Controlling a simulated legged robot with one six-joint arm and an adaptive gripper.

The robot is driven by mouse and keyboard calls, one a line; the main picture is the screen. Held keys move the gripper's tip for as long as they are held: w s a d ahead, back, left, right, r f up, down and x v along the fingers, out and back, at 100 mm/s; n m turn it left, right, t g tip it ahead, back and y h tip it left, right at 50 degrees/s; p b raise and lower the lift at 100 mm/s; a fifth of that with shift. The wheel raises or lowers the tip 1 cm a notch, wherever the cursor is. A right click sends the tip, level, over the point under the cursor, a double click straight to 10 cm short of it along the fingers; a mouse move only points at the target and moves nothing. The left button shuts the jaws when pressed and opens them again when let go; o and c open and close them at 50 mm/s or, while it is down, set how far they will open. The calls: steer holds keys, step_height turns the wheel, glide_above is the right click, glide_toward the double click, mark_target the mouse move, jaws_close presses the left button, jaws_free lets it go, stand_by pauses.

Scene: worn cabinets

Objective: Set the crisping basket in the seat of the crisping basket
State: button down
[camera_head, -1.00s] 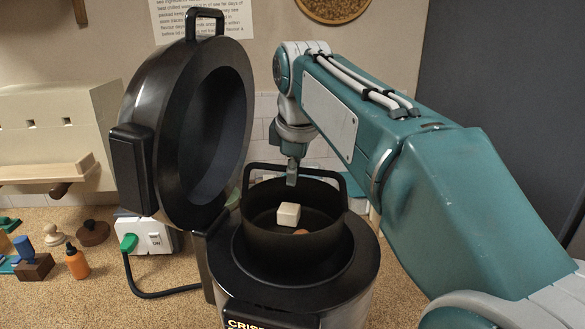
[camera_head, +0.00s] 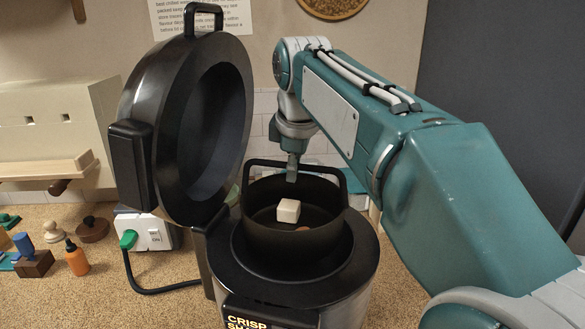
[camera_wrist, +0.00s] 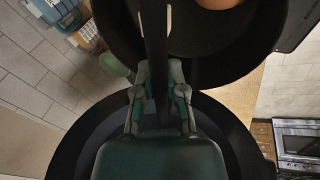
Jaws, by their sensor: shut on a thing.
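The crisping basket (camera_head: 275,239) is a dark round pot with a tall loop handle (camera_head: 343,182). It is upright over the seat, the round opening in the top of the crisper (camera_head: 232,265). I cannot tell whether its base is fully down in the seat. A cream block (camera_head: 288,210) and part of a brown round thing (camera_head: 303,229) are inside. My gripper (camera_head: 291,176) is shut on the handle at the basket's far side. In the wrist view, my gripper (camera_wrist: 160,97) has the dark handle bar (camera_wrist: 156,45) between its fingers.
The crisper's round lid (camera_head: 140,100) stands open on the left. An orange bottle (camera_head: 77,260) and several small wooden things stand at the far left. The front left counter is clear.

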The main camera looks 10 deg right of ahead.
step_height(320, 180, down, 16)
stand_by(5.8)
steer(key=c, duration=0.6)
jaws_free()
steer(key=shift+r, duration=0.15)
